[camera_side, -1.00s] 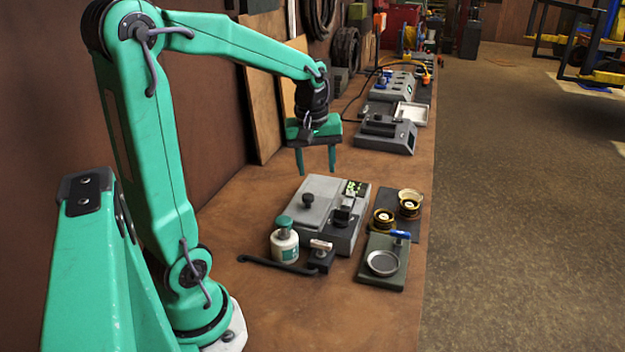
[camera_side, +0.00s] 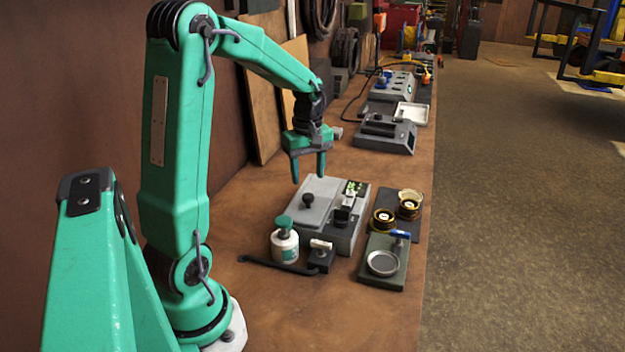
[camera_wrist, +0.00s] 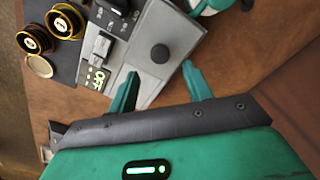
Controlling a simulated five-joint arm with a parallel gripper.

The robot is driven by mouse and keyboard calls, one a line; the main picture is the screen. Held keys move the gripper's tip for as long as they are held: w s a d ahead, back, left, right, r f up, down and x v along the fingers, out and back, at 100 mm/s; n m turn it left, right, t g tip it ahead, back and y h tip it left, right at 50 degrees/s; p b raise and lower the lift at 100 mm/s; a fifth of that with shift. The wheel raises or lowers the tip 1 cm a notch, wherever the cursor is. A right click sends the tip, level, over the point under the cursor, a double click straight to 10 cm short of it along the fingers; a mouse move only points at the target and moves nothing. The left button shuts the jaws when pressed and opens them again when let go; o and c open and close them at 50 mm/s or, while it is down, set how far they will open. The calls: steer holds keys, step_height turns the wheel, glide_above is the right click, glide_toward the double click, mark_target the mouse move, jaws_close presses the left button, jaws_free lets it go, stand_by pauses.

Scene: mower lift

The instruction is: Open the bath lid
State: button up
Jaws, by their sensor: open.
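The bath is a grey box on the bench, and its lid (camera_side: 312,199) lies flat and closed on top with a dark round knob (camera_side: 308,201). In the wrist view the lid (camera_wrist: 178,25) and its knob (camera_wrist: 160,54) show just beyond my fingers. My gripper (camera_side: 308,180) is open and empty, fingers pointing down, above and behind the lid in the side view. In the wrist view my gripper (camera_wrist: 160,82) has its fingertips on either side of a line toward the knob, not around it. A small green display (camera_side: 355,188) sits on the bath's right part.
A white bottle with a green cap (camera_side: 285,240) stands in front of the bath. A dark bar (camera_side: 275,265) and a small block (camera_side: 321,258) lie near it. Yellow-rimmed cups (camera_side: 409,204) and a dish (camera_side: 382,262) on a green plate are to the right. Grey equipment (camera_side: 385,134) stands farther back.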

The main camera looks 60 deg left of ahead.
mark_target(308, 195)
steer(key=shift+f, duration=3)
jaws_close()
